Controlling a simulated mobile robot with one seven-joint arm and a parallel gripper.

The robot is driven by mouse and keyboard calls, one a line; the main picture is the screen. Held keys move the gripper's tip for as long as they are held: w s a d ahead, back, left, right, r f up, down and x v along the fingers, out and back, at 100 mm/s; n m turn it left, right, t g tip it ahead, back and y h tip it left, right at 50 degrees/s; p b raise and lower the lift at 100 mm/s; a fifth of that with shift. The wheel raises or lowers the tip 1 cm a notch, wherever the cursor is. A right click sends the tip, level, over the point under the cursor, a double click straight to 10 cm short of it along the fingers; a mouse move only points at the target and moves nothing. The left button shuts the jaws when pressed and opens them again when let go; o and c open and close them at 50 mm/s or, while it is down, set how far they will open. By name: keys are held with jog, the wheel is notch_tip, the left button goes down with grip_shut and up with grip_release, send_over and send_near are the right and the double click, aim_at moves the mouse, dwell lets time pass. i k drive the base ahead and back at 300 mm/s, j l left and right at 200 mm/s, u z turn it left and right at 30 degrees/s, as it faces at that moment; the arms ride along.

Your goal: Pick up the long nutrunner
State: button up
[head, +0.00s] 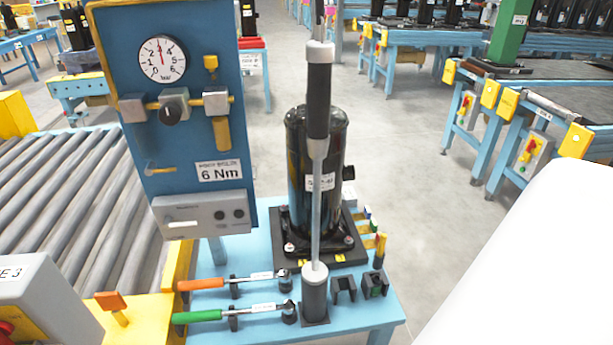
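The long nutrunner (318,112) stands upright in the middle of the head view. It has a dark grip with light collars and a long thin grey shaft. Its upper end runs out of the top of the picture. Its lower end sits in a grey cylindrical holder (315,294) at the front of the light blue table (352,318). My gripper is not in view, and nothing is seen touching the nutrunner.
A black compressor (296,165) stands right behind the nutrunner. A blue panel (193,115) with a gauge and a 6 Nm label stands to the left. Orange-handled (200,284) and green-handled (196,317) wrenches lie beside the holder. A large white shape hides the lower right.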

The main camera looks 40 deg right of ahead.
aim_at(319, 52)
jog(key=k+z, duration=0.1)
jog(key=z, duration=0.3)
jog(key=l+z, duration=0.1)
jog(key=z, duration=0.25)
jog(key=k+l+z, duration=0.1)
jog(key=z, duration=0.3)
jog(key=i+j+z, duration=0.1)
jog(key=j, duration=0.2)
jog(key=k+l+u, duration=0.1)
jog(key=l, duration=0.2)
